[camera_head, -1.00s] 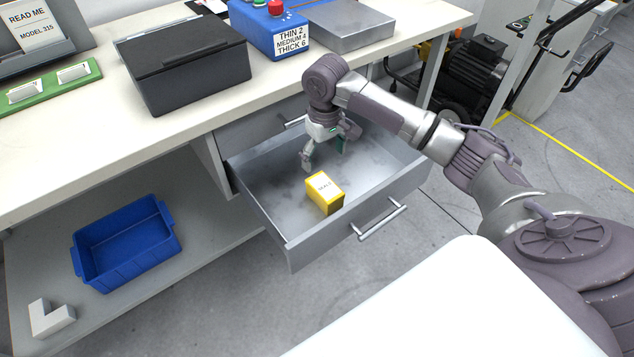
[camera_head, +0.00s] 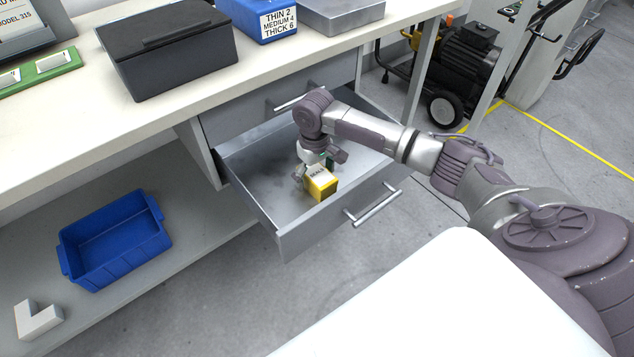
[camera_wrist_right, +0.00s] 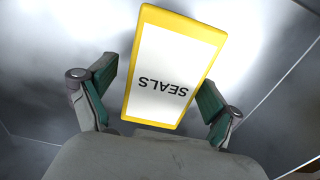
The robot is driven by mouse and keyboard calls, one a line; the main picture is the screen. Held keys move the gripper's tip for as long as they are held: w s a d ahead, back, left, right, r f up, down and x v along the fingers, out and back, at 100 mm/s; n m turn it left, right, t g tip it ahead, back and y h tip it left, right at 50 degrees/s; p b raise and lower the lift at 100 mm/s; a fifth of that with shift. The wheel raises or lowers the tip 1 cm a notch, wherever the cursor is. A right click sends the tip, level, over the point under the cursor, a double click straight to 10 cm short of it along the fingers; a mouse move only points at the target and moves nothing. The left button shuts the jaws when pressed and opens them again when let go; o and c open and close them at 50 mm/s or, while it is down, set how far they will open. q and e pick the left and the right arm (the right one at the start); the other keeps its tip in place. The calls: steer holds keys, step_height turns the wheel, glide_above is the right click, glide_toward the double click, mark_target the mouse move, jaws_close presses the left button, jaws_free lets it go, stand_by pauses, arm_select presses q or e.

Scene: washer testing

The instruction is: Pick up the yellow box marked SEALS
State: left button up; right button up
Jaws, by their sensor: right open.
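The yellow box marked SEALS (camera_head: 322,184) sits in the open metal drawer (camera_head: 262,193), toward the front. Its top carries a white label with black letters. In the right wrist view the box (camera_wrist_right: 172,68) lies ahead of and between the green-padded fingers of my open gripper (camera_wrist_right: 158,105), with a gap on both sides. My left gripper is not in view.
The drawer's front with its handle (camera_head: 375,205) and side walls surround the box. Above is the workbench with a black case (camera_head: 165,50) and a blue box (camera_head: 262,15). A blue bin (camera_head: 115,240) and a white L-shaped block (camera_head: 38,320) lie on the lower shelf.

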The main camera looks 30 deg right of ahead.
steer(key=shift+f, duration=0.35)
steer(key=c, duration=1.4)
steer(key=shift+r, duration=0.1)
